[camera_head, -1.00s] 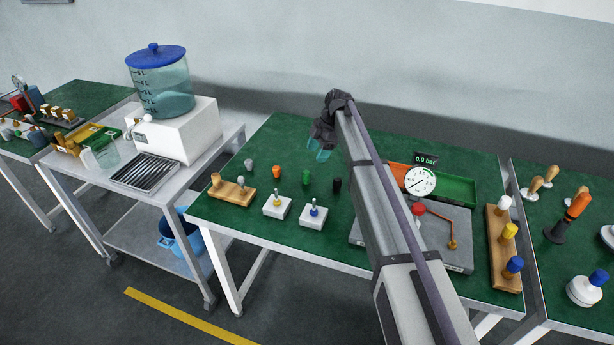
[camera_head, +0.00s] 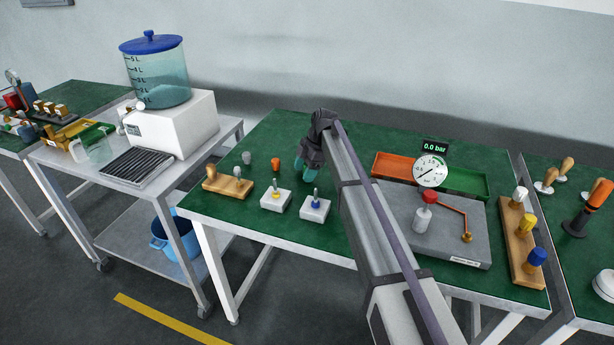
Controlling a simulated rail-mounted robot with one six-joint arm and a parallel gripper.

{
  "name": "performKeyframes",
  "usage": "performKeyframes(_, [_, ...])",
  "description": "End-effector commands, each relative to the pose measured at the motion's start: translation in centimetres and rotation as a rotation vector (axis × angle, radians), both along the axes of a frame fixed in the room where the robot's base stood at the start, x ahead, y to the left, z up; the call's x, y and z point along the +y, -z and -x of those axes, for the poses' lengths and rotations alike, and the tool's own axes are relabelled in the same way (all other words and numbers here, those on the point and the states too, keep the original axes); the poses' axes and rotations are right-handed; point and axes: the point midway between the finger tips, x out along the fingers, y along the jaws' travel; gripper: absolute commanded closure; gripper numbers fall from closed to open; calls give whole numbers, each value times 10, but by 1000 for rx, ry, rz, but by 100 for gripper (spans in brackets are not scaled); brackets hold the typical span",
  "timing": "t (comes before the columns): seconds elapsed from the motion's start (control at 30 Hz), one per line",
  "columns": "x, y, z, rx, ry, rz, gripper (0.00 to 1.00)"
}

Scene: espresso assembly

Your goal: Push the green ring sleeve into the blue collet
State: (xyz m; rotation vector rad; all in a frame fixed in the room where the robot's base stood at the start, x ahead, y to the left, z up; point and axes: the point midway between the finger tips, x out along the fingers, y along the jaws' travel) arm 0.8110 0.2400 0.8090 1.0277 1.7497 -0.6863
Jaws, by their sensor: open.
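The blue collet (camera_head: 316,203) stands upright on a white block (camera_head: 314,211) near the front of the middle green table. My gripper (camera_head: 300,172) is open, with its teal fingers low over the table behind that block. The green ring sleeve is not visible now. Its earlier spot is at the gripper and the fingers cover it. I cannot tell whether the sleeve is between the fingers.
A grey sleeve (camera_head: 247,158) and an orange sleeve (camera_head: 276,163) stand left of the gripper. A yellow-ringed block (camera_head: 275,200) and a wooden stand (camera_head: 228,186) are in front. A pressure gauge (camera_head: 431,172) and grey plate (camera_head: 470,225) are to the right.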

Motion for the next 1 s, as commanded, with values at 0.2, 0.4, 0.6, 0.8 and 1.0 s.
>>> performKeyframes(0.2, [0, -1, 0, 0, 0, 0, 56])
performKeyframes(0.4, [0, -1, 0, 0, 0, 0, 75])
performKeyframes(0.6, [0, -1, 0, 0, 0, 0, 92])
performKeyframes(0.8, [0, -3, 0, 0, 0, 0, 92])
performKeyframes(1.0, [0, -31, 0, 0, 0, 0, 92])
